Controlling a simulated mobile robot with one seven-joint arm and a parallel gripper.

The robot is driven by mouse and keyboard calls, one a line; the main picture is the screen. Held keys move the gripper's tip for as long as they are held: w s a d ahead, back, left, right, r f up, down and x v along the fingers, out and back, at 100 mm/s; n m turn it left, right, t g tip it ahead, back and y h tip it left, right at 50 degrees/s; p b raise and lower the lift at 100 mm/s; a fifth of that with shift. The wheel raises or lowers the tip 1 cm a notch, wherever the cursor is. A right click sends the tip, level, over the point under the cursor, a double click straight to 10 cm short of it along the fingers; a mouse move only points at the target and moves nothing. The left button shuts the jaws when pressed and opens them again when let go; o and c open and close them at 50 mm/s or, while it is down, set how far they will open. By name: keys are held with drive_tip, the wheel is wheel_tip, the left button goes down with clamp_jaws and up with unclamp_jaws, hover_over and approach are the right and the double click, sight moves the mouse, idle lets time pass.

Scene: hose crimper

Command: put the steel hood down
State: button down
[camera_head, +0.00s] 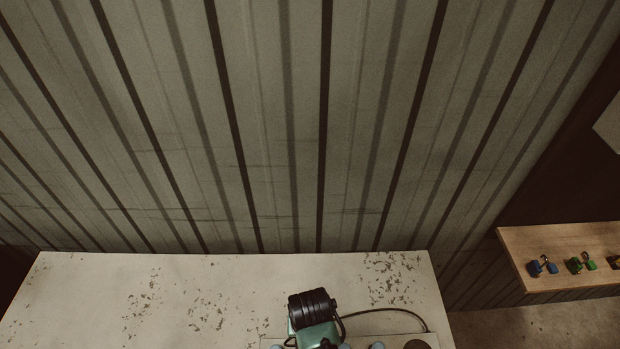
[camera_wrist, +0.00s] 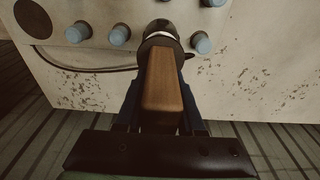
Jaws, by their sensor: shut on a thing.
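My gripper (camera_wrist: 163,112) is shut on a brown wooden bar, which looks like a handle (camera_wrist: 163,85), in the wrist view. A dark rounded end with a pale ring (camera_wrist: 161,35) shows at the bar's far end. I cannot make out a steel hood clearly in either view; whether the bar belongs to it I cannot tell. In the head view a teal and black ribbed body (camera_head: 313,307) stands at the bottom middle, over the worktop. It hides what lies below it, and the fingers do not show there.
A pale, chipped worktop (camera_head: 170,295) has free room at the left. A panel with light blue knobs (camera_wrist: 120,35) and a dark disc (camera_wrist: 33,18) lies close by, with a black cable (camera_head: 385,310). A wooden bench (camera_head: 550,240) with small coloured items is at the right.

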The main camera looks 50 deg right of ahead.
drive_tip(key=shift+f, duration=0.1)
drive_tip(key=c, duration=0.5)
unclamp_jaws()
